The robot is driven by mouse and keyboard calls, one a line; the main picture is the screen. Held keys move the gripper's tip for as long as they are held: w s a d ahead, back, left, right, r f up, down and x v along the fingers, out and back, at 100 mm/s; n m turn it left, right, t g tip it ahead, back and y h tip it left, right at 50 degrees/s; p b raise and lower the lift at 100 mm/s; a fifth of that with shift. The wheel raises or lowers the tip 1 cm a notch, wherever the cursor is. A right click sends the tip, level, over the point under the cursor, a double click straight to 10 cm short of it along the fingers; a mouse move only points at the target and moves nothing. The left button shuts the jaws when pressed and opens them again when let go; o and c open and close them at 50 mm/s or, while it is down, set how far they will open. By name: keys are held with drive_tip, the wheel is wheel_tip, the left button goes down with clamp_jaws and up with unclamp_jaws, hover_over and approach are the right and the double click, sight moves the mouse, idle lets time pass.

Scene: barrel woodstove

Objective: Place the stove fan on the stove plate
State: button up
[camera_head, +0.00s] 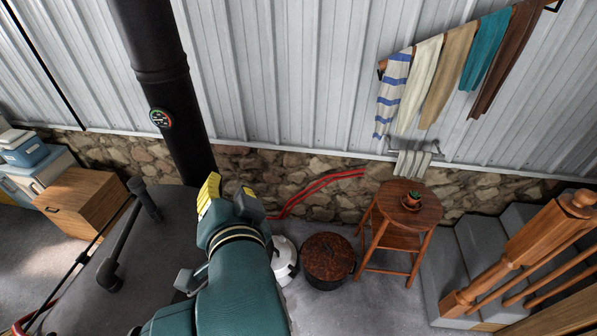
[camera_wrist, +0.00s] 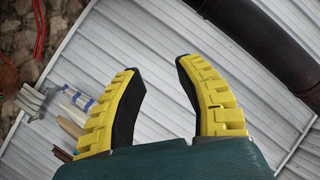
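My gripper (camera_head: 228,188) is raised near the foot of the black stovepipe in the head view, with yellow fingers on a teal arm. In the wrist view my gripper (camera_wrist: 157,66) has its two yellow and black fingers spread apart, with nothing between them. I cannot make out the stove fan in either view. A dark grey surface (camera_head: 165,245) lies beside the stovepipe, partly hidden by my arm; I cannot tell whether it is the stove top, and no separate stove plate can be picked out.
The black stovepipe (camera_head: 165,85) carries a round gauge (camera_head: 160,118). A dark round pot-like object (camera_head: 329,258) and a white vessel (camera_head: 284,262) stand near my arm. A wooden box (camera_head: 82,203) is at left, stair railing at right.

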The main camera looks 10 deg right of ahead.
drive_tip(key=s+d+r+n+t+h, duration=0.3)
drive_tip(key=s+d+r+n+t, duration=0.2)
drive_tip(key=s+d+r, duration=0.7)
drive_tip(key=d+r+t, duration=0.1)
drive_tip(key=t, duration=0.1)
drive_tip(key=shift+s+d+r+n+t+h, duration=0.2)
drive_tip(key=shift+s+d+n+t+h, duration=0.1)
drive_tip(key=shift+n+t+h, duration=0.1)
